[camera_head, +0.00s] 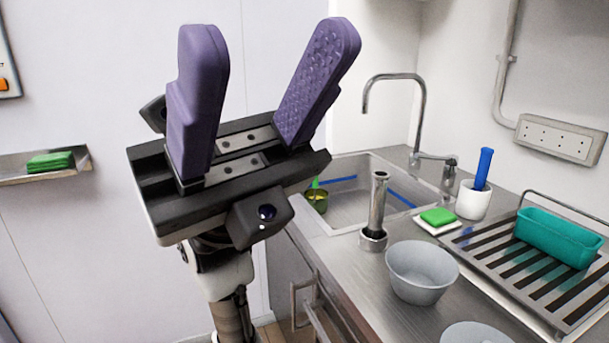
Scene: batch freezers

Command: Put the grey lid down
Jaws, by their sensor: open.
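My gripper (271,42) is in the left middle of the head view, with its two purple fingers pointing up and spread wide apart. Nothing is between the fingers. A round, light grey, flat-looking thing (478,333) lies on the steel counter at the bottom edge of the picture. It is partly cut off, and it may be the grey lid, but I cannot tell for sure. My gripper is up and to the left of it, well apart from it.
A grey bowl (422,272) and a steel cylinder (376,205) stand on the counter. Behind are a sink (350,205) with a tap (422,110), a green sponge (438,216) and a white cup (472,203). A teal container (557,238) sits on the slatted rack (500,262) at right.

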